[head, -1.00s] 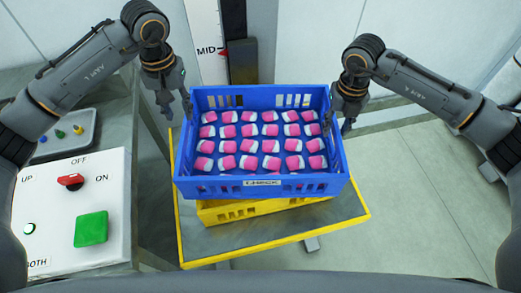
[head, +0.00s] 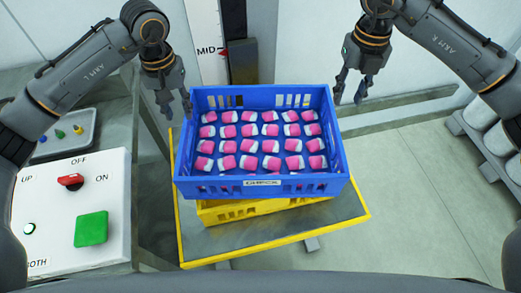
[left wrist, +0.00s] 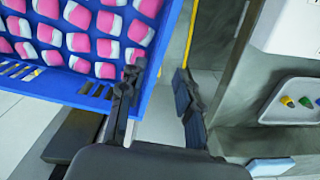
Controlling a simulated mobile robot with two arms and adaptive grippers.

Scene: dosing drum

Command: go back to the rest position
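The blue crate (head: 262,188), labelled CHECK, holds rows of pink and white pieces and rests on a yellow crate (head: 225,213). My left gripper (head: 177,106) is open at the crate's left rim. In the left wrist view its two fingers (left wrist: 157,98) stand apart, one overlapping the crate's edge; I cannot tell whether it touches. My right gripper (head: 350,96) is open and empty, beyond the crate's upper right corner and apart from it.
A yellow-edged platform (head: 290,238) carries the crates. At left are a control panel (head: 60,215) with a red switch and green button, and a grey tray (head: 85,140). White cylinders (head: 495,138) lie in a rack at right. Floor right of the platform is clear.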

